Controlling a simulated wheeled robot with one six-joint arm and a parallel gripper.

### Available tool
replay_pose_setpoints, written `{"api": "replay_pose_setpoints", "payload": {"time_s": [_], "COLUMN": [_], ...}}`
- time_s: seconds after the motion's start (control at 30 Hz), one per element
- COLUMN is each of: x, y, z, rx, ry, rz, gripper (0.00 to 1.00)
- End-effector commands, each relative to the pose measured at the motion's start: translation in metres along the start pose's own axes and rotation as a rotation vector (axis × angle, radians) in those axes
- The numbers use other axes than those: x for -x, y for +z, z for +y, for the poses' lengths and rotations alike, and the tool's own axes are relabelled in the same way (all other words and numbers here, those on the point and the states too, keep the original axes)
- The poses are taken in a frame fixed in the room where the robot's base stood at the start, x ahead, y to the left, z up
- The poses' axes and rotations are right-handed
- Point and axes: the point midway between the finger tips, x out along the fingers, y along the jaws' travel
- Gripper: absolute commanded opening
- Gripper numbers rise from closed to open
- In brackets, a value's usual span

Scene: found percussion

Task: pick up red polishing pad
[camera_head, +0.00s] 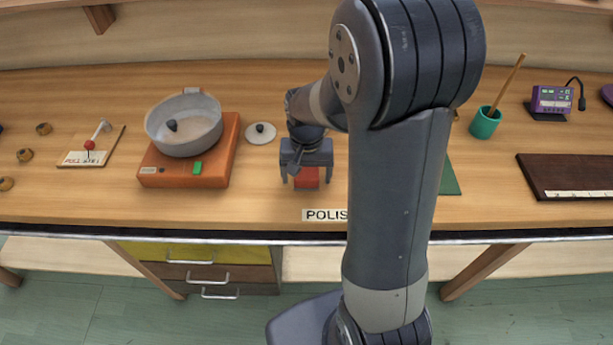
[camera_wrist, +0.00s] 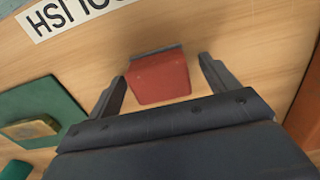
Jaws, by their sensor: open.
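The red polishing pad (camera_wrist: 158,79) is a small red block with a dark grey strip along one edge, lying on the wooden bench. In the head view the pad (camera_head: 307,179) shows below my gripper (camera_head: 306,172), partly covered by it. In the wrist view my gripper (camera_wrist: 163,84) is open, with one finger on each side of the pad. Gaps show between the pad and both fingers. I cannot tell how far the fingertips are above the bench.
An orange box (camera_head: 212,168) with a metal pan (camera_head: 184,124) stands left of my gripper. A green mat (camera_wrist: 40,103) with a yellowish block (camera_wrist: 30,129) lies to one side.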

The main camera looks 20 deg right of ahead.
Motion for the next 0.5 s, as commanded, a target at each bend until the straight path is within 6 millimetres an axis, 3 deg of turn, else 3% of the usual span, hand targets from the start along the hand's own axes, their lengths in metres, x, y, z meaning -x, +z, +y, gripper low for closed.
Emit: {"api": "replay_pose_setpoints", "payload": {"time_s": [0.1,0.5], "x": [0.0003,0.0006], "y": [0.0000,0.0001], "z": [0.0000,0.0001], "rx": [0.000,0.000], "ry": [0.000,0.000], "rz": [0.000,0.000], "gripper": [0.82,0.49]}}
